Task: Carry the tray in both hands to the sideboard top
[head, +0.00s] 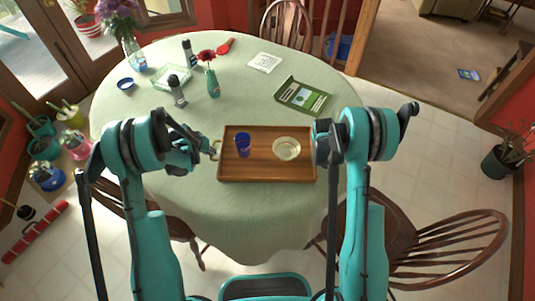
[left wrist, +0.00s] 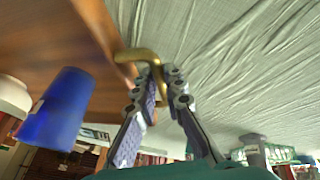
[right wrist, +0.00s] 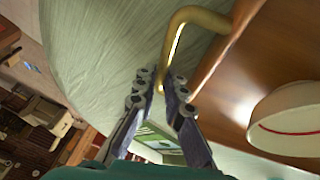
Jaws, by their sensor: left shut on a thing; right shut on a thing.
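The brown wooden tray (head: 265,174) is at the near side of the round table, level; I cannot tell whether it touches the cloth. On it are a blue cup (head: 243,144) and a pale bowl (head: 286,149), both upright. My left gripper (head: 211,151) is shut on the tray's left brass handle, which shows in the left wrist view (left wrist: 138,57). My right gripper (right wrist: 160,82) is shut on the right brass handle (right wrist: 190,20); in the head view my own arm hides most of this grip. No sideboard is recognizable in these views.
The table (head: 200,205) has a pale green cloth. Beyond the tray are a green box (head: 303,96), a glass dish (head: 170,77), a red-flower vase (head: 213,82) and shakers (head: 177,91). Chairs (head: 440,250) stand around the table. Open tile floor lies right.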

